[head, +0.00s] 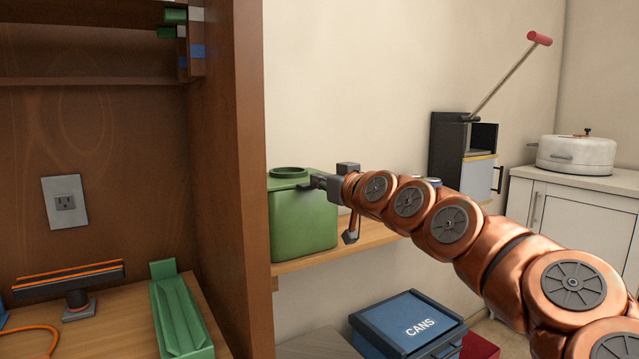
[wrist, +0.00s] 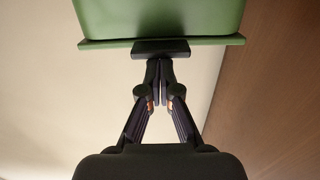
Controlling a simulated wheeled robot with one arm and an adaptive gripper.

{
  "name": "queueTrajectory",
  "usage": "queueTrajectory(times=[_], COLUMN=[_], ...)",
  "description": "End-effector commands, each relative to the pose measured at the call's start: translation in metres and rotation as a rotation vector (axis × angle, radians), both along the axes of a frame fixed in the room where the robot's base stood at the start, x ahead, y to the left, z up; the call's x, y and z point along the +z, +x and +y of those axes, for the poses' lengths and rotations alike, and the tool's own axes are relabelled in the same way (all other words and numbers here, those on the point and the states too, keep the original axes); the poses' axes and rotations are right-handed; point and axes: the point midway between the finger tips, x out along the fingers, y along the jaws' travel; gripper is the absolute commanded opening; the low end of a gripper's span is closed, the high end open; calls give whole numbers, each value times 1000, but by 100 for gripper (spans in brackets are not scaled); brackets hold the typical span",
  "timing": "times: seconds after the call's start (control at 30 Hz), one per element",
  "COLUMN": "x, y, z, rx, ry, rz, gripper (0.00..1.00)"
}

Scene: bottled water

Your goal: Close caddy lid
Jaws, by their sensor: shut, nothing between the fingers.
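The green caddy (head: 303,225) stands on a wooden shelf beside the tall brown panel. Its green lid (head: 289,178), with a round raised ring, appears to lie flat across the top. A dark tab sticks out at the lid's edge; it shows in the wrist view as a dark block (wrist: 160,49) against the green rim (wrist: 215,42). My gripper (head: 322,183) is at the caddy's upper right edge. In the wrist view my gripper (wrist: 159,65) has its fingertips together, empty, right at the tab. I cannot tell whether they touch it.
The brown wooden panel (head: 232,120) rises close left of the caddy. The shelf (head: 335,246) continues right beneath my arm. A black crusher (head: 447,145) with a red-ended lever stands behind my arm. A blue CANS bin (head: 415,322) sits below. A white pot (head: 577,153) is far right.

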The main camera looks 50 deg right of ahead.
Motion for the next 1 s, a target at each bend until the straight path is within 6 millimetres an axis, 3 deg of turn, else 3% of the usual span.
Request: queueTrajectory(times=[0.2, 0.7, 0.87, 1.0], x=[-12, -19, -17, -4], y=[1, 3, 4, 3], z=[1, 3, 4, 3], rx=[3, 11, 12, 11], ry=[1, 5, 4, 2], rz=[4, 16, 19, 18], gripper=[0, 0, 0, 0])
